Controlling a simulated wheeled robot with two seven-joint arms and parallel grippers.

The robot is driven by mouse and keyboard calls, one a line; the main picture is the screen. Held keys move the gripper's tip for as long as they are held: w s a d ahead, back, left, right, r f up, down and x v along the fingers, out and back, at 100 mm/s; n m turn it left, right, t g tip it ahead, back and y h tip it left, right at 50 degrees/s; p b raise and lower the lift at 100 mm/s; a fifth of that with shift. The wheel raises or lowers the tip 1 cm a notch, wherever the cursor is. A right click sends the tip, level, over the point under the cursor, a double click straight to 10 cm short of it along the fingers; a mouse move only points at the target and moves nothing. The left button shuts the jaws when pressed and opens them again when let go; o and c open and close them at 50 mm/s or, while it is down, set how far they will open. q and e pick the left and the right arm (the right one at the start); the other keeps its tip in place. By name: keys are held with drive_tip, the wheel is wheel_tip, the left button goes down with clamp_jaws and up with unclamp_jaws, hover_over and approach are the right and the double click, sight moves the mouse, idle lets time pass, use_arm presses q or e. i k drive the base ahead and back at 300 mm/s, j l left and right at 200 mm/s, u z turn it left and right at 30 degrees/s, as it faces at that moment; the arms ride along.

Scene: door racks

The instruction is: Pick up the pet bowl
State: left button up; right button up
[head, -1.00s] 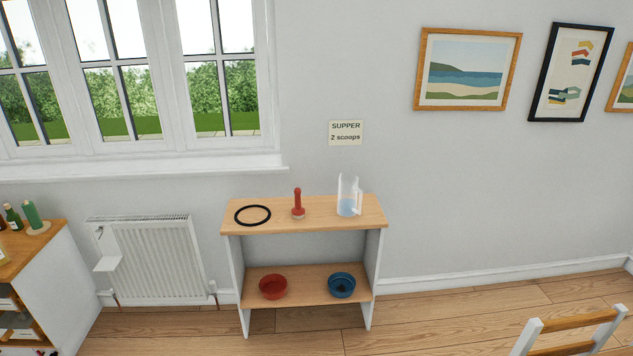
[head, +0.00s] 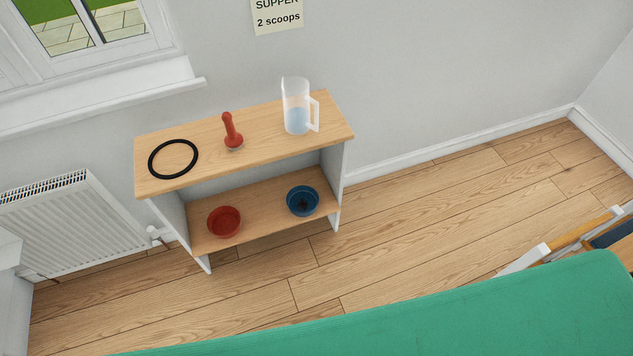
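Two bowls stand on the lower shelf of a small wooden rack (head: 262,195). The red bowl (head: 224,221) is on the left. The blue bowl (head: 302,200) is on the right, with something dark inside it. I cannot tell from the picture which one is the pet bowl. Both bowls are upright and apart from each other. Neither of my grippers is in the head view.
On the rack's top are a black ring (head: 173,159), a red-handled tool (head: 231,131) and a clear jug (head: 297,107) with bluish liquid. A radiator (head: 75,225) is at left. A green surface (head: 430,318) spans the lower right, near a chair (head: 560,243). Floor before the rack is clear.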

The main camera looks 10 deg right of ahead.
sight(302, 200)
drive_tip(key=i+l+z, duration=0.15)
drive_tip(key=i+z, duration=0.75)
drive_tip(key=i+j+z, duration=0.15)
drive_tip(key=i+z, duration=0.25)
drive_tip(key=i+l+z, duration=0.15)
drive_tip(key=i, duration=0.35)
drive_tip(key=i+u, duration=0.15)
drive_tip(key=u, duration=0.3)
drive_tip(key=i+l+u, duration=0.15)
drive_tip(key=u, duration=0.3)
drive_tip(key=i+l+u, duration=0.15)
drive_tip(key=u, duration=0.35)
